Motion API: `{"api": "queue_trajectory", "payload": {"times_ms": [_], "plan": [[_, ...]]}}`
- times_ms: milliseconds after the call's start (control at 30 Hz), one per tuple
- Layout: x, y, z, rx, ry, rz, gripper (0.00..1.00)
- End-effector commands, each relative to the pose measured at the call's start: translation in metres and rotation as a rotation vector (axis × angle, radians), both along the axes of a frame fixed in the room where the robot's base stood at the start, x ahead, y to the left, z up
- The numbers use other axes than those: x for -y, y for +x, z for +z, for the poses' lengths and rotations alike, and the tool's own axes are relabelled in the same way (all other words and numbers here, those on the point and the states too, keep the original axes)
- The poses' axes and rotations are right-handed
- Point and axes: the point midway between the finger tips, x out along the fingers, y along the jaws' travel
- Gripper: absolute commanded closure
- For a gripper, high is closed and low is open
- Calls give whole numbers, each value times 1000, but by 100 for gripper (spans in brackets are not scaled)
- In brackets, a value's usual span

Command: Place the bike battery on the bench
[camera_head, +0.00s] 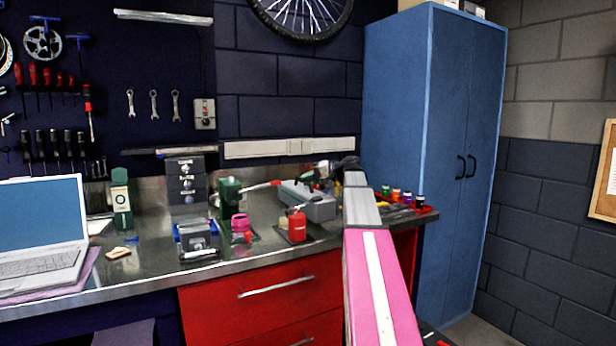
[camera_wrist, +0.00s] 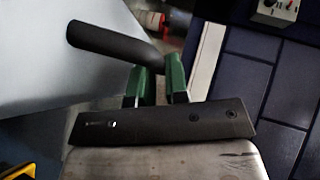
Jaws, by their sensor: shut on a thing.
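My gripper (camera_wrist: 158,74) has two green fingers closed around a dark, rounded tube-like body, which I take to be the bike battery (camera_wrist: 108,42). It sticks out up and left from the fingers in the wrist view, and part of it is hidden behind them. In the head view my arm reaches toward the back right of the bench (camera_head: 150,262). The gripper (camera_head: 338,168) is small there, with a dark shape, likely the battery (camera_head: 347,162), beside it above the worktop. I cannot tell whether the battery touches anything.
A grey case (camera_head: 318,209), red can (camera_head: 297,226) and pink item (camera_head: 240,226) crowd the area left of my arm. Small coloured bottles (camera_head: 400,196) stand at right, before the blue cabinet (camera_head: 415,130). A laptop (camera_head: 40,240) lies left; bare worktop shows right of it.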

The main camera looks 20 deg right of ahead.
Motion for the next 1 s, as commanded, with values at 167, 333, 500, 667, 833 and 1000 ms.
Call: {"api": "queue_trajectory", "payload": {"times_ms": [167, 333, 500, 667, 833, 1000], "plan": [[0, 0, -16, 4, 7, 0, 100], [0, 0, -20, 5, 7, 0, 100], [0, 1, -20, 5, 7, 0, 100], [0, 0, -24, 0, 0, 0, 69], [0, 0, -24, 0, 0, 0, 60], [0, 0, -23, 0, 0, 0, 60]]}}
